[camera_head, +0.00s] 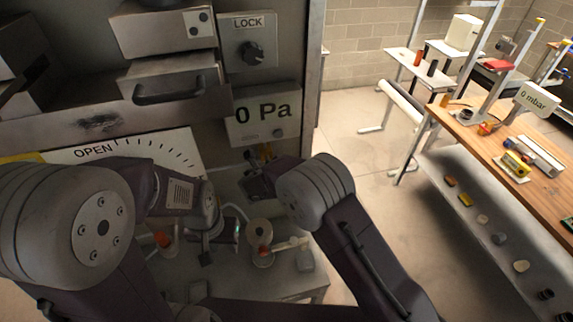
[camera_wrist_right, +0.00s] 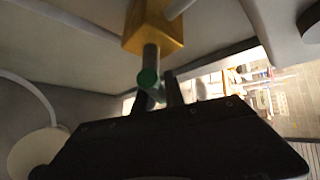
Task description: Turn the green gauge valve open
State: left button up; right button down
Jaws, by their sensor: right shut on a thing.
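The green gauge valve (camera_wrist_right: 149,78) has a small green handle below a brass-coloured body (camera_wrist_right: 152,28) in the right wrist view. My right gripper (camera_wrist_right: 160,92) has its two dark fingers on either side of the green handle and is shut on it. In the head view my right gripper (camera_head: 257,182) is at the front of the heater cabinet, just under the brass fitting (camera_head: 262,152); the green part is hidden there. My left gripper (camera_head: 208,246) hangs lower, in front of the cabinet and above a low grey table; whether its fingers are apart is unclear.
Above the valve, a panel (camera_head: 262,117) reads "0 Pa", and a LOCK knob (camera_head: 251,53) sits higher. A dial plate marked OPEN (camera_head: 120,150) is behind my left arm. A wooden workbench (camera_head: 500,150) with small items stands right, beyond open floor.

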jog(key=shift+s+a+f+m+g+y+b, duration=0.25)
jog(key=shift+a+f+m+g+y+b, duration=0.35)
jog(key=shift+y+b, duration=0.5)
jog(key=shift+s+a+f+m+g+y+b, duration=0.2)
jog(key=shift+a+m+g+y+b, duration=0.15)
jog(key=shift+a+m+y+b, duration=0.45)
jog(key=shift+s+a+f+m+g+y+b, duration=0.25)
jog(key=shift+a+f+m+g+y+b, duration=0.15)
jog(key=shift+a+y+b, duration=0.85)
jog(key=shift+s+d+y, duration=0.1)
jog(key=shift+d+y, duration=0.15)
jog(key=shift+d, duration=0.15)
jog(key=c, duration=1.4)
grip_release()
jog(key=p+v, duration=0.2)
jog(key=v, duration=0.6)
jog(key=shift+r, duration=0.3)
